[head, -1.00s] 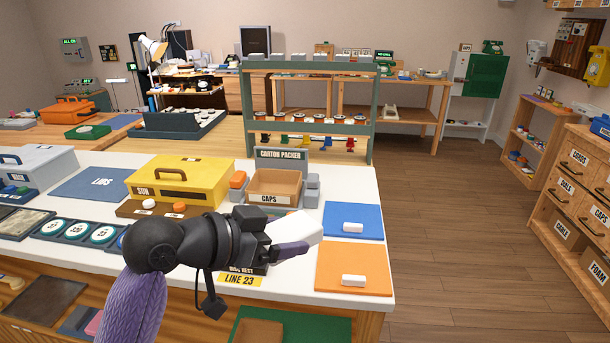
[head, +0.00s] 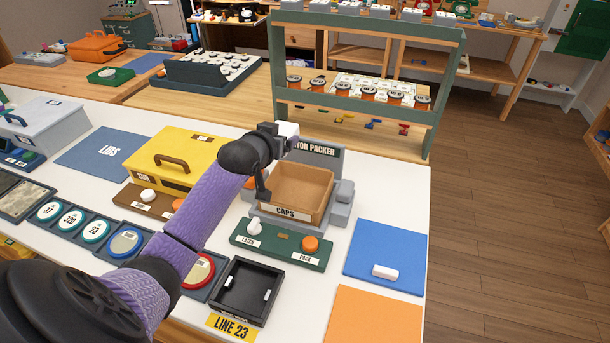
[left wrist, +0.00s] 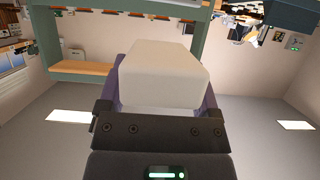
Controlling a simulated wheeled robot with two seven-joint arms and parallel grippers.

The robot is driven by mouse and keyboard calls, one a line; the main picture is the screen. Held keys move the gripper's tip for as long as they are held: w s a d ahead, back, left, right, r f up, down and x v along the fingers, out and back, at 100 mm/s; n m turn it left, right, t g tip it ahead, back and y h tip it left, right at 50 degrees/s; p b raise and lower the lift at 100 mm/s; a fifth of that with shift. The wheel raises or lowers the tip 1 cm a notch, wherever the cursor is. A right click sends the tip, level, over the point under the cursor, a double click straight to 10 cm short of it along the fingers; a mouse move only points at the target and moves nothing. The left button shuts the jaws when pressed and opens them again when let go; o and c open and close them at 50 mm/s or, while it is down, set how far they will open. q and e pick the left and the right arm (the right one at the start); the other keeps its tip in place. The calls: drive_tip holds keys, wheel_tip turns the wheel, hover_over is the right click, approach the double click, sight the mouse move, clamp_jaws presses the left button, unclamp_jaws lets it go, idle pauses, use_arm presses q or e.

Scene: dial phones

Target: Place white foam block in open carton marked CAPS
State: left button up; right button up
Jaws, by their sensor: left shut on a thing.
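The white foam block (head: 289,129) is held by my left gripper (head: 282,137). In the left wrist view the block (left wrist: 165,75) fills the space between the fingers, its pale face toward the camera. The open brown carton marked CAPS (head: 286,212) stands upright on the carton packer (head: 318,149), and the part of its inside that I see is empty. In the head view the gripper and block appear raised by the carton's back left corner, partly covering the packer's sign. The exact height is hard to tell. My right gripper is not in view.
A yellow box (head: 202,150) stands left of the carton. A green panel with LATCH and PACK knobs (head: 280,246) lies in front, beside a black tray (head: 247,288). A blue mat (head: 395,250) bears a white piece at right. A green shelf (head: 440,95) rises behind.

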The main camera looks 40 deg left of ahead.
use_arm(q)
drive_tip(key=f+b, duration=0.1)
drive_tip(key=f, duration=0.2)
drive_tip(key=f+b, duration=0.1)
drive_tip(key=f, duration=0.2)
drive_tip(key=f+b, duration=0.2)
drive_tip(key=f, duration=0.2)
drive_tip(key=shift+s+d, duration=0.1)
drive_tip(key=shift+s, duration=0.15)
drive_tip(key=shift+r, duration=0.25)
drive_tip(key=shift+f, duration=0.25)
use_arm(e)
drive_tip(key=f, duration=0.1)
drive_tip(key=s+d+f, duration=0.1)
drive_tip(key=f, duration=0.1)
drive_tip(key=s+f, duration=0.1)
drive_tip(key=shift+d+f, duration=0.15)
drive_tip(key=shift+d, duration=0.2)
